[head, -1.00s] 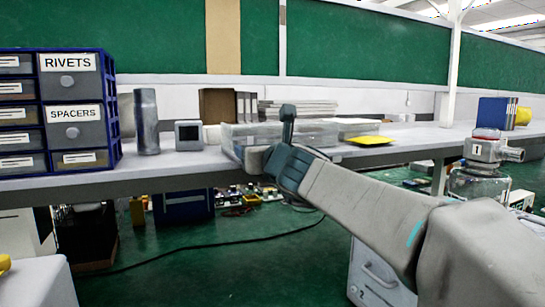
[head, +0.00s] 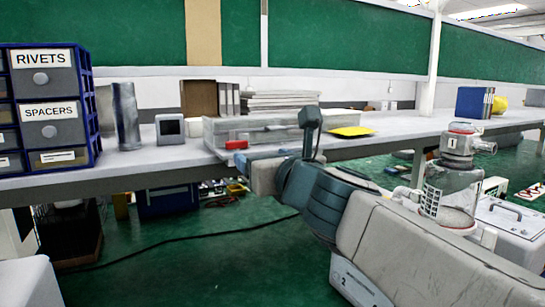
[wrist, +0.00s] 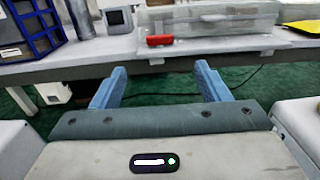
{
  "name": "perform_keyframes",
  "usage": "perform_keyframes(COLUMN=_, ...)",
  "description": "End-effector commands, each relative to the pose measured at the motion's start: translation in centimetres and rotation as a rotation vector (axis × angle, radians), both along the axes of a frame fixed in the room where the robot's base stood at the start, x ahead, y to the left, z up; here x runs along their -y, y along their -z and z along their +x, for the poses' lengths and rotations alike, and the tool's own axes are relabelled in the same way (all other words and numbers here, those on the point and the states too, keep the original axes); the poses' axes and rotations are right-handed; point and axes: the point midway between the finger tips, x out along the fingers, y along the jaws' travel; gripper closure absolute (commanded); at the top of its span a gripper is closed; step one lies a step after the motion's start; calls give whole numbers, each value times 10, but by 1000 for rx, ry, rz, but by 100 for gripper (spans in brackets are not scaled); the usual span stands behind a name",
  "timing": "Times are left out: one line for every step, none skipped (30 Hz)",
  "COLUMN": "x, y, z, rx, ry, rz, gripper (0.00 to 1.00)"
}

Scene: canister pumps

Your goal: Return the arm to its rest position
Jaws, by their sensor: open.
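My arm reaches up from the lower right in the head view, and its wrist end is in front of the workbench edge. My gripper (wrist: 160,86) shows in the wrist view with its two blue fingers spread wide apart and nothing between them. It is short of the workbench (wrist: 105,55), above the green floor. A canister pump (head: 447,180), a clear vessel with a grey head marked 1, stands at the right beside my arm.
On the workbench (head: 120,172) are a drawer cabinet (head: 50,110), a metal cylinder (head: 126,118), a small grey box (head: 170,129), a clear bin (head: 260,130), a red block (head: 236,145) and a yellow piece (head: 350,131). A white case (head: 515,222) is at the right. A cable crosses the floor.

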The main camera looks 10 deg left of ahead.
Motion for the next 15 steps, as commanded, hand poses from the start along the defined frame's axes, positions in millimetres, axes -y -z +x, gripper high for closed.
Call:
perform_keyframes(x=0, y=0, z=0, rx=0, ry=0, rz=0, gripper=31)
perform_keyframes(x=0, y=0, z=0, rx=0, ry=0, rz=0, gripper=31)
perform_keyframes(x=0, y=0, z=0, rx=0, ry=0, rz=0, gripper=31)
perform_keyframes(x=0, y=0, z=0, rx=0, ry=0, rz=0, gripper=31)
perform_keyframes(x=0, y=0, z=0, rx=0, ry=0, rz=0, gripper=31)
perform_keyframes(x=0, y=0, z=0, rx=0, ry=0, rz=0, gripper=31)
perform_keyframes(x=0, y=0, z=0, rx=0, ry=0, rz=0, gripper=31)
perform_keyframes(x=0, y=0, z=0, rx=0, ry=0, rz=-2, gripper=31)
perform_keyframes(x=0, y=1, z=0, rx=3, ry=-1, rz=-10, gripper=31)
perform_keyframes(x=1, y=1, z=0, rx=8, ry=-3, rz=-21, gripper=31)
perform_keyframes(x=1, y=2, z=0, rx=15, ry=-5, rz=-40, gripper=31)
perform_keyframes(x=2, y=3, z=-1, rx=30, ry=-9, rz=-76, gripper=31)
perform_keyframes(x=3, y=5, z=-1, rx=44, ry=-15, rz=-111, gripper=31)
perform_keyframes(x=3, y=6, z=-2, rx=61, ry=-23, rz=-154, gripper=31)
perform_keyframes(x=5, y=11, z=-3, rx=86, ry=-35, rz=-224, gripper=31)
